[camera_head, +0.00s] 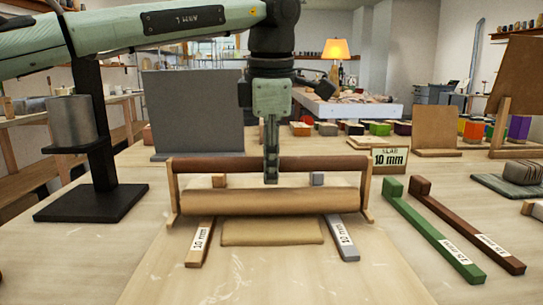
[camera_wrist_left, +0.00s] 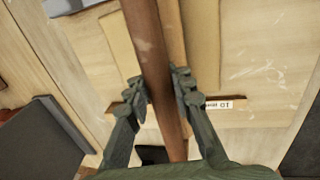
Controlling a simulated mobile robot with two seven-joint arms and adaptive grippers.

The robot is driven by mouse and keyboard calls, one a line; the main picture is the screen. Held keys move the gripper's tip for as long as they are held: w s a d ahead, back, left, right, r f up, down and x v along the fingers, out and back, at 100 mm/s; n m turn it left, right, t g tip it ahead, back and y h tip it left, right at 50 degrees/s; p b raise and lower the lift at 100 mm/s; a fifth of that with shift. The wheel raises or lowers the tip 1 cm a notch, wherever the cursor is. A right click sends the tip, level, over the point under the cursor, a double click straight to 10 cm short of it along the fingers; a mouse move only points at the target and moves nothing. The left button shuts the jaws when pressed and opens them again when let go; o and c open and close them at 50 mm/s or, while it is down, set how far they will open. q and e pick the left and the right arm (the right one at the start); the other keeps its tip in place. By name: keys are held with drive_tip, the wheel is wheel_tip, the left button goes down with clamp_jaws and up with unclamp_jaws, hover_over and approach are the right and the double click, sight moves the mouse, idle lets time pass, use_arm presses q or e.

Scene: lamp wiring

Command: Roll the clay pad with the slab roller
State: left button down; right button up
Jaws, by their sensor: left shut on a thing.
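The slab roller (camera_head: 250,202) lies across the work board, a tan cylinder in a wooden frame with a dark brown handle bar (camera_head: 220,164). The clay pad (camera_head: 272,233) is a flat tan rectangle in front of the roller; its far part is hidden behind the cylinder. A 10 mm strip lies at the left (camera_head: 201,243) and another at the right (camera_head: 343,238) of the pad, both running under the roller. My left gripper (camera_head: 271,180) points down and is shut on the handle bar, which also shows between its fingers in the left wrist view (camera_wrist_left: 152,45).
A green strip (camera_head: 425,225) and a brown strip (camera_head: 470,228) lie to the right. A sign reading 10 mm (camera_head: 389,160) stands behind them. A grey upright panel (camera_head: 190,112) and a black stand (camera_head: 90,202) are at the left. The front board is clear.

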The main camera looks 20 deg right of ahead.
use_arm(q)
drive_tip(key=shift+w+r+p, duration=0.15)
drive_tip(key=shift+w+p, duration=0.2)
drive_tip(key=shift+w, duration=0.1)
drive_tip(key=shift+w+d+f+p, duration=0.1)
drive_tip(key=shift+w+f+p, duration=0.1)
drive_tip(key=shift+w+p, duration=0.15)
drive_tip(key=shift+w+d+r+p, duration=0.1)
drive_tip(key=shift+w+p, duration=0.25)
drive_tip(key=shift+p, duration=0.2)
drive_tip(key=shift+w+d+r+p, duration=0.1)
drive_tip(key=shift+w+p, duration=0.25)
drive_tip(key=shift+p, duration=0.2)
drive_tip(key=shift+w+d+f, duration=0.15)
drive_tip(key=shift+w, duration=0.35)
drive_tip(key=shift+w+d+f, duration=0.15)
drive_tip(key=shift+w, duration=0.35)
drive_tip(key=shift+w+d, duration=0.3)
drive_tip(key=shift+w, duration=0.55)
drive_tip(key=shift+w+d, duration=0.25)
drive_tip(key=shift+w, duration=0.55)
use_arm(e)
wheel_tip(320, 180, up, 5)
drive_tip(key=shift+f, duration=0.1)
